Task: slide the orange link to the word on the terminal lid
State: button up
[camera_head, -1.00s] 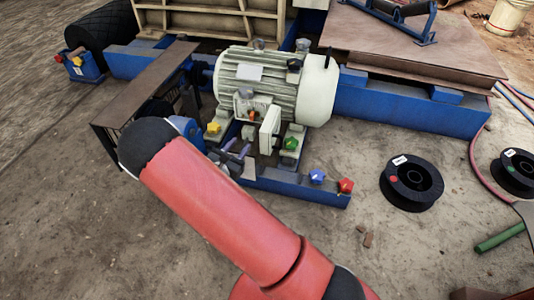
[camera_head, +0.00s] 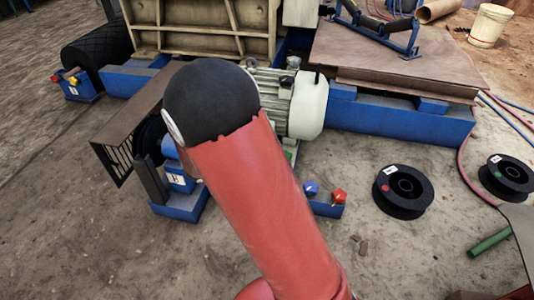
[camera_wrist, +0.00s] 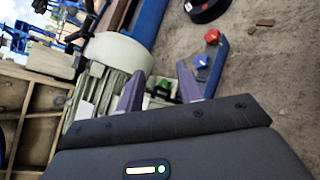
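The pale electric motor (camera_head: 308,106) sits on a blue base, with most of its front behind my red arm in the head view. The orange link and the terminal lid are hidden in the head view, and I cannot make them out in the wrist view. The motor (camera_wrist: 122,52) shows tilted there, ahead of my gripper. My gripper (camera_wrist: 159,69) has two purple fingers standing well apart, with no object seen held between them. A green knob (camera_wrist: 163,88) shows beyond the gap. In the head view my gripper is hidden behind my arm.
A blue knob (camera_head: 311,188) and a red knob (camera_head: 339,196) sit on the blue base rail. A brown guard (camera_head: 122,133) stands left of the motor. A black cable reel (camera_head: 403,190) lies right on open dirt. A rust plate (camera_head: 390,55) is behind.

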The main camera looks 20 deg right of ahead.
jog(key=shift+s+d+r, duration=0.15)
jog(key=shift+s+r, duration=0.1)
jog(key=shift+s, duration=0.1)
jog(key=shift+m, duration=0.3)
